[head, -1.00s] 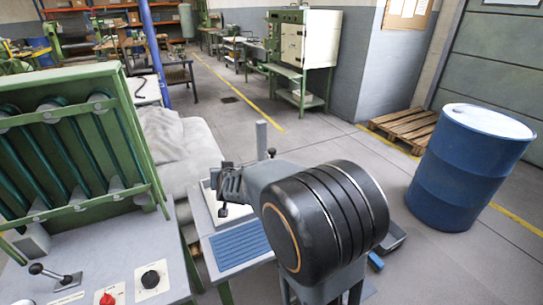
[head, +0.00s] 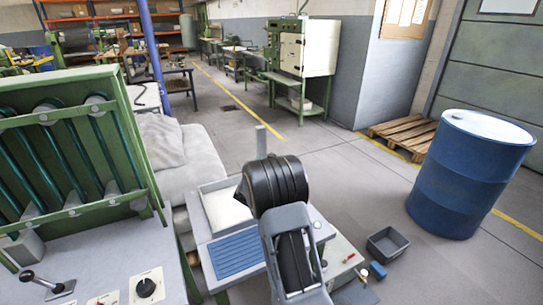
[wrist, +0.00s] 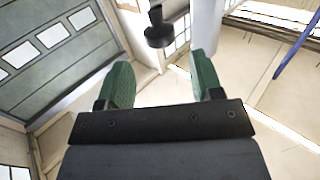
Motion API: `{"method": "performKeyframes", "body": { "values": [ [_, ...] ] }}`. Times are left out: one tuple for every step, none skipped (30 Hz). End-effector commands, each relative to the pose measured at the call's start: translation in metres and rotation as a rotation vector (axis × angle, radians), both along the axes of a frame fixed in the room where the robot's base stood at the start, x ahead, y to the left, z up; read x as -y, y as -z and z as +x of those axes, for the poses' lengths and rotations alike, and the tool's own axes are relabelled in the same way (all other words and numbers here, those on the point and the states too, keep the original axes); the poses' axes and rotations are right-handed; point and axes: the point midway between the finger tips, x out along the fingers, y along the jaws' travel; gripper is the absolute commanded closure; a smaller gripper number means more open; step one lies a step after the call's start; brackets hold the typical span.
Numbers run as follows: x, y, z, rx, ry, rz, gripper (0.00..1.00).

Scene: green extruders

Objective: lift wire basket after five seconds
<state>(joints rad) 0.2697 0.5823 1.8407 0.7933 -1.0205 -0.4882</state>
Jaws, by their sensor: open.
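I cannot make out a wire basket in either view. My gripper (wrist: 163,80) shows in the wrist view with its two green-padded fingers apart and nothing visible between them. Beyond it are a wall and a panelled door, seen at a steep tilt. A dark knob-like thing (wrist: 158,30) shows past the fingers; I cannot tell what it is. In the head view my gripper is hidden behind my dark arm joint, above the bench.
The green machine (head: 60,95) stands left. A grey bin (head: 388,243) and a blue barrel (head: 468,180) are right. Open floor lies beyond the bench.

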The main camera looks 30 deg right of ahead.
Motion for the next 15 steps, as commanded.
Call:
{"method": "performKeyframes", "body": {
  "values": [
    [0.009,0.0,0.006,0.001,0.002,-0.001,0.4],
    [0.013,0.0,0.009,0.001,0.002,-0.001,0.4],
    [0.018,0.0,0.013,0.0,0.001,0.0,0.4],
    [0.022,0.0,0.016,0.001,0.001,0.001,0.4],
    [0.026,0.0,0.019,0.001,0.001,0.0,0.4],
    [0.03,0.0,0.022,0.0,0.001,0.0,0.4],
    [0.033,0.0,0.024,0.0,0.001,0.0,0.4],
    [0.036,0.0,0.027,0.001,0.001,-0.001,0.4],
    [0.039,0.0,0.03,0.001,0.0,-0.001,0.4],
    [0.041,0.0,0.031,-0.001,0.0,-0.001,0.4],
    [0.043,0.0,0.033,-0.001,-0.001,-0.001,0.4],
    [0.046,0.0,0.035,0.0,-0.001,0.0,0.4],
    [0.047,0.0,0.036,-0.001,-0.001,-0.001,0.4],
    [0.049,0.0,0.037,-0.001,-0.001,-0.001,0.4],
    [0.05,0.0,0.038,-0.001,-0.001,-0.001,0.4]
  ]
}}
